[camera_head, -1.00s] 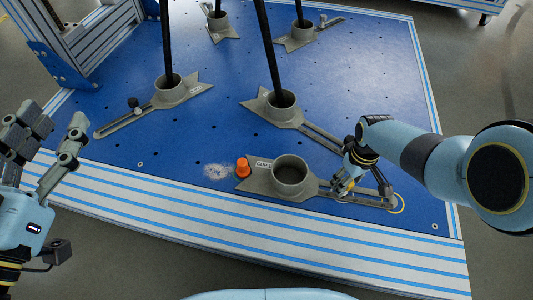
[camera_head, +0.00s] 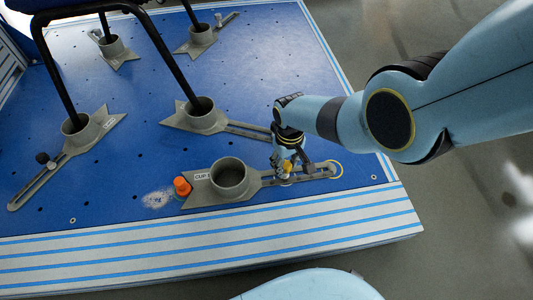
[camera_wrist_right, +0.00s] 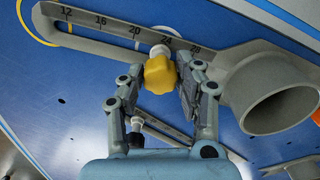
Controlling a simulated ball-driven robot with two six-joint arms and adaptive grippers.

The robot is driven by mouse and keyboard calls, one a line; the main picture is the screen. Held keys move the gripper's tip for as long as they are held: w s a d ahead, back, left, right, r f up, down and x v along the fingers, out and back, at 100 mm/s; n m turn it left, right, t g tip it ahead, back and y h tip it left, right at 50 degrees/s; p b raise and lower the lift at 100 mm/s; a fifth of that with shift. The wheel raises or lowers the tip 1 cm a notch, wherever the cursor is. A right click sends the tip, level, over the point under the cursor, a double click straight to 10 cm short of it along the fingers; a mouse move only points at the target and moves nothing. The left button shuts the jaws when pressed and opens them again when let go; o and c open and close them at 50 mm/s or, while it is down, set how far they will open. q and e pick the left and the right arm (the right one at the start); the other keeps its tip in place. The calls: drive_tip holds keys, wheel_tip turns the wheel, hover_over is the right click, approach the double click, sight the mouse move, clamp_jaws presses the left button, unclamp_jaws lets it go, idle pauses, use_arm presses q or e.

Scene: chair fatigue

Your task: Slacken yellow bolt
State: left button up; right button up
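The yellow bolt (camera_wrist_right: 160,74), with a lobed knob and a white collar, sits on the slotted arm (camera_wrist_right: 110,32) of a grey cup fixture. My right gripper (camera_wrist_right: 161,82) has a finger on each side of the knob, close against it, and looks shut on it. In the head view the right gripper (camera_head: 287,168) is over the same slotted arm, to the right of the empty cup (camera_head: 230,178), with only a little yellow showing. My left gripper is out of view.
An orange knob (camera_head: 182,187) stands left of the empty cup. Other cup fixtures (camera_head: 203,115) hold black chair legs (camera_head: 168,60). A second, dark knob (camera_wrist_right: 135,140) shows under my fingers.

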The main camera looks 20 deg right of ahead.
drive_tip(key=shift+n, duration=0.7)
drive_tip(key=shift+n, duration=0.7)
drive_tip(key=shift+n, duration=0.7)
drive_tip(key=o, duration=0.7)
drive_tip(key=shift+c, duration=0.2)
drive_tip(key=shift+r, duration=0.15)
